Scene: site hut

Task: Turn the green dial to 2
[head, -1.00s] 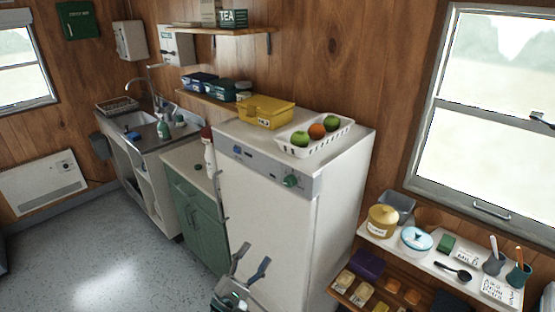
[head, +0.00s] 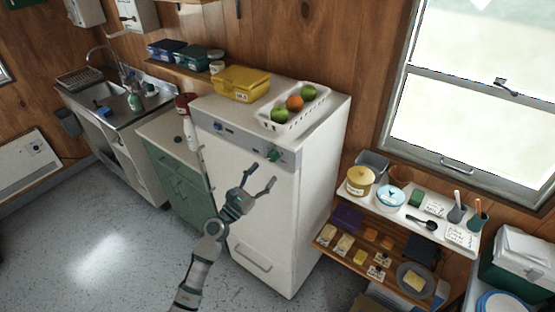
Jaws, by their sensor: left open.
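The green dial (head: 273,155) sits on the grey control strip along the top front of the white fridge (head: 255,225). I cannot read its setting. A blue dial (head: 218,127) is at the left of the same strip. My left gripper (head: 260,183) is in front of the fridge door, below the green dial and apart from it. Its two fingers are spread and nothing is between them. My right gripper is not in view.
A yellow box (head: 241,84) and a white basket (head: 296,113) of fruit stand on the fridge. A shelf unit (head: 412,214) with pots and packets stands to the right. A green cabinet (head: 182,180) is on the left. The floor in front is clear.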

